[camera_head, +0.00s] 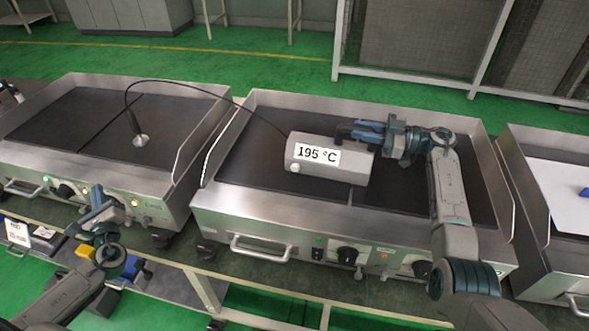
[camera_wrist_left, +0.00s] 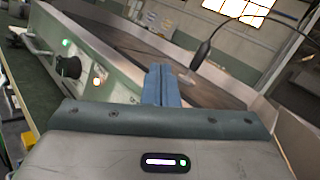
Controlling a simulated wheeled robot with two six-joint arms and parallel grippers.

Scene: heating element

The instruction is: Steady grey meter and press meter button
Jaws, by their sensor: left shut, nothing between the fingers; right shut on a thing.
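The grey meter (camera_head: 333,175) sits on the dark plate of the middle griddle, and its white display reads 195 °C. Its round pale button (camera_head: 295,168) is on the front, below the display's left end. A black cable runs from the meter to a probe (camera_head: 140,139) standing on the left griddle; the probe also shows in the left wrist view (camera_wrist_left: 188,77). My right gripper (camera_head: 362,131) is shut on the meter's top right part. My left gripper (camera_head: 99,194) is shut and empty, in front of the left griddle and well left of the meter; its fingers show in the left wrist view (camera_wrist_left: 161,84).
The left griddle (camera_head: 150,190) has knobs and lit lamps on its front. The middle griddle (camera_head: 270,215) has raised side walls and a front handle (camera_head: 260,248). A third griddle (camera_head: 555,250) stands at the right. Small items lie on the lower shelf at the left.

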